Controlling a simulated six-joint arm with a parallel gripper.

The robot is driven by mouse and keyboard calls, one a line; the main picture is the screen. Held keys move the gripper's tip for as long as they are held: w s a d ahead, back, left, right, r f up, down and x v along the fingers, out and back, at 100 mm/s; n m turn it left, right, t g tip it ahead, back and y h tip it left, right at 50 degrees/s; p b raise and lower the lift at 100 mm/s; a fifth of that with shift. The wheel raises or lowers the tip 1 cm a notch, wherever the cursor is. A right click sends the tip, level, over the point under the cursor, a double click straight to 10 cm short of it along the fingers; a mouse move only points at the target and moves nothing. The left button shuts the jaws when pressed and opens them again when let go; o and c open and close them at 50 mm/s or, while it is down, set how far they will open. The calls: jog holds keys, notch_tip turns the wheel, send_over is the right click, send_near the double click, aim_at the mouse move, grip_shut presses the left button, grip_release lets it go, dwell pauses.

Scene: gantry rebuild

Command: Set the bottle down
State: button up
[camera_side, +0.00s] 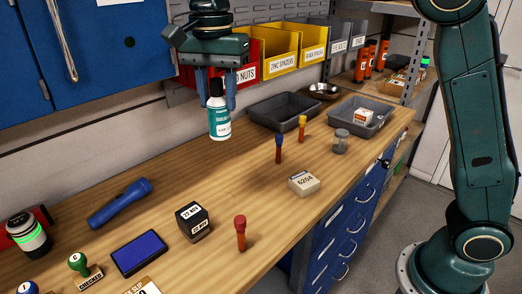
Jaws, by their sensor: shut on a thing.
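The bottle (218,121) is white with a teal label and a dark top. It is upright in the side view, left of the grey trays. My gripper (218,92) points down from above, with its two blue fingers shut on the upper part of the bottle. The bottle appears to hang above the wooden workbench (175,165), though the exact gap under it is hard to tell. The fingers hide part of the bottle's top.
A blue flashlight (120,203), a black box (192,221), a blue pad (139,253), a red-handled tool (240,233) and a small white box (304,183) lie in front. An empty grey tray (284,109) is right of the bottle. Bare wood lies below it.

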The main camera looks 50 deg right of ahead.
jog(key=w+d, duration=0.1)
jog(key=d, duration=0.8)
notch_tip(320, 180, down, 16)
jog(key=shift+w+a+r, duration=0.15)
jog(key=shift+w+a, duration=0.05)
jog(key=shift+a, duration=0.05)
jog(key=shift+f, duration=2.15)
jog(key=shift+f, duration=0.1)
jog(key=o, duration=1)
